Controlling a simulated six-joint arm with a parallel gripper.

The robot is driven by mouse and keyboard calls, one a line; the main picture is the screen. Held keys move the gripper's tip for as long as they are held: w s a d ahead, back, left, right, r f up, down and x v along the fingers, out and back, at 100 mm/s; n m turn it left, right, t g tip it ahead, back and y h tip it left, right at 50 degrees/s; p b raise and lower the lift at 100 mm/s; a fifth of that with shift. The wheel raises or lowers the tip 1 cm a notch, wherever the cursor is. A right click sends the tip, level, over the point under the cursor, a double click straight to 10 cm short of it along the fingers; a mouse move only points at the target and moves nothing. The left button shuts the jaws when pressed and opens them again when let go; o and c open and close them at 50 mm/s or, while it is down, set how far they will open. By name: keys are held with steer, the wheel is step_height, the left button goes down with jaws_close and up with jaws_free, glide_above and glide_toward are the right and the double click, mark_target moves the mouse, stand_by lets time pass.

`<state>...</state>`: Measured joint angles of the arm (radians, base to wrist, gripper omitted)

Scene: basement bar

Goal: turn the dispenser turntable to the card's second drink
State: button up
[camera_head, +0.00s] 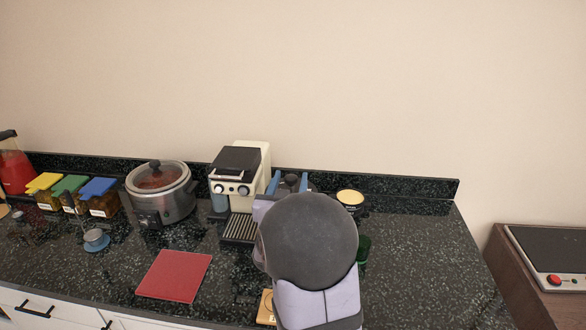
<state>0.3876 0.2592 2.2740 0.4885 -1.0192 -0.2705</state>
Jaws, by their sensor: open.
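My arm's large grey joint and lilac link fill the lower middle of the head view and hide much of the counter behind them. Just above the joint, two blue pieces that look like the fingers of my gripper (289,183) stand apart, with a dark rounded part between them. I cannot tell whether they touch it. The dispenser turntable cannot be made out; that area is mostly hidden by my arm. A tan piece (266,308) at the counter's front is partly covered by my arm; I cannot tell whether it is the card.
A cream coffee machine (239,180) stands left of my arm, then a slow cooker (161,192), lidded jars (71,195) and a red jug (15,166). A red mat (174,276) lies in front. A yellow-topped tin (350,197) and green item (364,250) stand right. The counter's right end is clear.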

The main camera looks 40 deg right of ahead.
steer(key=shift+p+x, duration=1.05)
steer(key=shift+x, duration=1.9)
steer(key=shift+c, duration=0.7)
jaws_close()
